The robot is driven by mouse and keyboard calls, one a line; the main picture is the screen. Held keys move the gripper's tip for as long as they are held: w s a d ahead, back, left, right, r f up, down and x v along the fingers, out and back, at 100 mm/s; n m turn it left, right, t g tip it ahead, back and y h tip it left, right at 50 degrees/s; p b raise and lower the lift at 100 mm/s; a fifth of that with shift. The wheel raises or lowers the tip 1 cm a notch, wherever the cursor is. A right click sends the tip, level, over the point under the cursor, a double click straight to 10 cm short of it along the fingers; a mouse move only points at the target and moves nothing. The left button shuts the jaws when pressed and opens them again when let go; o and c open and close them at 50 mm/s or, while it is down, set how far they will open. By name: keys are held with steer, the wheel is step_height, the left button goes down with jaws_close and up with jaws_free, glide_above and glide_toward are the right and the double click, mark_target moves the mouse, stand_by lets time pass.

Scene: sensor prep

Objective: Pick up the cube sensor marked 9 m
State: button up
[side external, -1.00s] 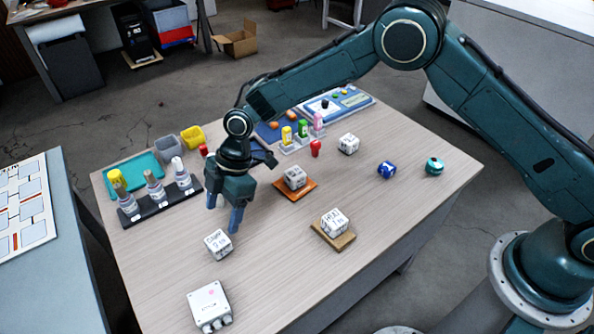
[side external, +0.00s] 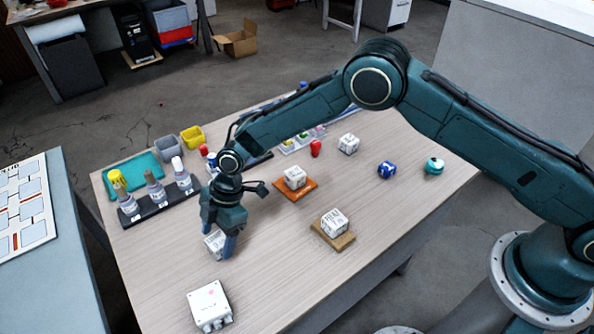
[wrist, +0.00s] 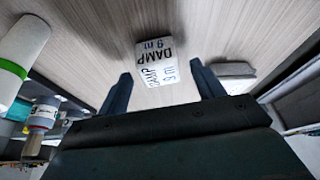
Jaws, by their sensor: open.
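The white cube sensor marked DAMP 9 m (wrist: 155,62) lies on the table, its lettering legible in the wrist view. In the side view the same cube (side external: 213,242) is partly hidden by my gripper. My gripper (side external: 218,245) is open and points down over the cube, one finger to each side of it in this view. In the wrist view my two fingers (wrist: 163,85) stand apart, with the cube just beyond their tips. I cannot tell whether a finger touches it.
A white box with connectors (side external: 209,305) lies nearer the front. A rack of bottles (side external: 158,200) stands to the left. Other white cubes sit on an orange pad (side external: 283,191) and a wooden pad (side external: 345,241) to the right. The table between is clear.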

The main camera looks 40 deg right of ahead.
steer(key=shift+x, duration=1.1)
steer(key=c, duration=1.1)
